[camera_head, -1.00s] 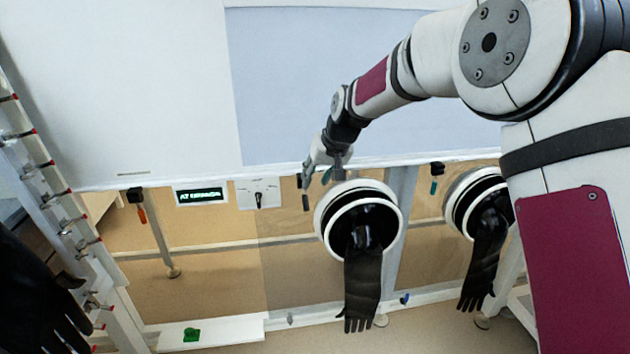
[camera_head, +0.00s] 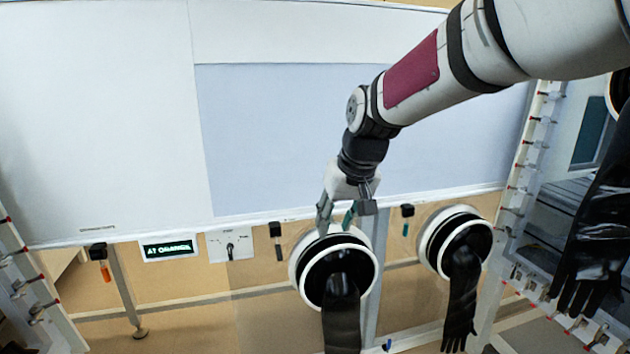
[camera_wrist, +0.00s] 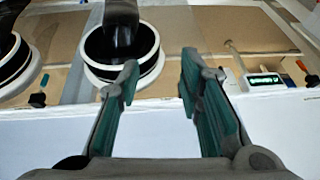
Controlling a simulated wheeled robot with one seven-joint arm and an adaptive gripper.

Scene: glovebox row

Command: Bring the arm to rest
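My arm reaches in from the upper right of the head view, bent down at the wrist. My gripper (camera_head: 336,216) points down in front of the pale panel's lower edge, just above the left glove port (camera_head: 301,272) in the picture. In the wrist view my gripper (camera_wrist: 160,78) has its two green-padded fingers well apart with nothing between them. It is open and empty. Whether the fingers touch the port rim cannot be told from the head view.
A second glove port (camera_head: 428,243) with a hanging black glove (camera_head: 461,300) is to the right. A display (camera_head: 168,248), a switch plate (camera_head: 231,245) and small hanging tools (camera_head: 103,262) line the panel's lower edge. Peg racks (camera_head: 527,150) stand at both sides.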

